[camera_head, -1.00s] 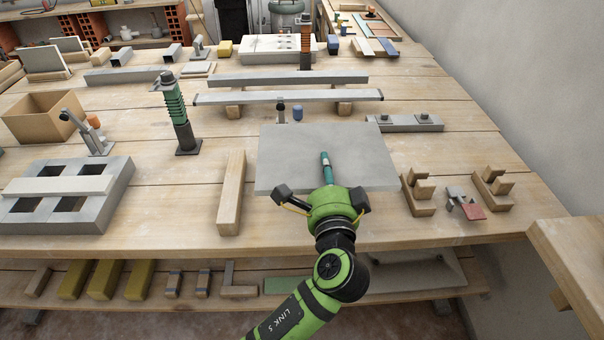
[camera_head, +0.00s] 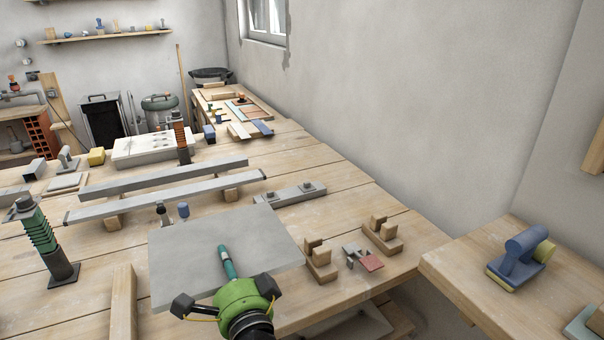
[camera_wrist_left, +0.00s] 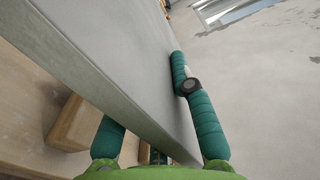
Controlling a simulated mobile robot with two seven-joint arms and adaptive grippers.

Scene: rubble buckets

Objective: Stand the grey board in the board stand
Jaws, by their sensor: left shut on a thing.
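The grey board (camera_head: 190,260) is a flat rectangular slab, held tilted over the workbench in the head view. My left gripper (camera_head: 228,262) is shut on it near its lower edge, with one teal finger lying across the visible face. In the left wrist view the board (camera_wrist_left: 125,65) runs between the two teal fingers (camera_wrist_left: 160,135). Two notched wooden blocks (camera_head: 319,262) (camera_head: 381,237), which look like the board stand, are on the bench right of the board. The board is apart from them. My right gripper is not in view.
A small tool with a reddish plate (camera_head: 362,257) lies between the notched blocks. A grey bar (camera_head: 290,194) lies behind. A wooden beam (camera_head: 123,300) and a green-and-black post (camera_head: 45,245) are at left. A blue-handled tool (camera_head: 522,260) sits on the right-hand bench.

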